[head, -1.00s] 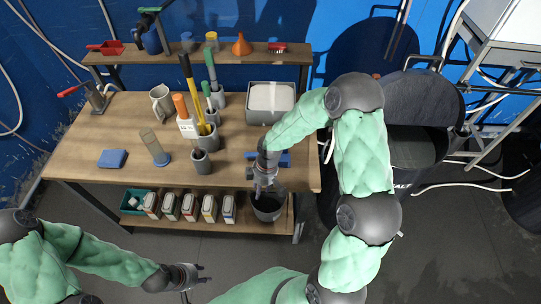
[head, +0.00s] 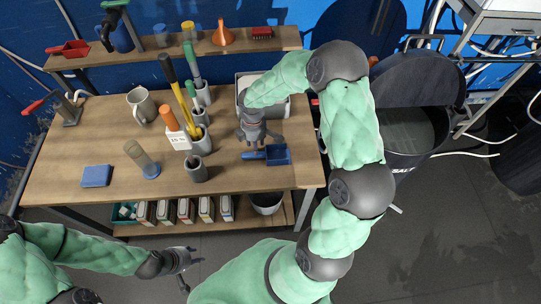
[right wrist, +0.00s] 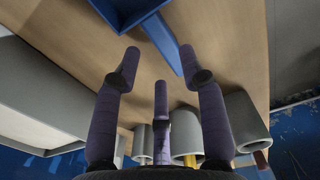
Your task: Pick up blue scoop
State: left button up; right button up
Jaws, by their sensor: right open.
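The blue scoop (head: 278,154) lies on the wooden workbench near its front right, its handle pointing left. In the right wrist view the scoop (right wrist: 122,10) shows at the top, its handle reaching down between the fingers. My right gripper (head: 253,143) is open and empty, just behind and above the handle; its spread fingers (right wrist: 160,62) frame the handle end. I cannot tell whether they touch it. My left gripper (head: 192,273) is open and empty in front of the bench, away from the scoop.
A grey tub (head: 245,81) of white material stands behind my right gripper. Grey holders with tools (head: 199,141) stand to its left. A blue block (head: 96,176) and a clear cylinder (head: 138,155) are farther left.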

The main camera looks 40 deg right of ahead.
aim_at(266, 156)
jog(key=shift+f, duration=0.95)
notch_tip(266, 156, down, 5)
jog(key=shift+f+b, duration=0.1)
jog(key=shift+b, duration=0.65)
grip_shut()
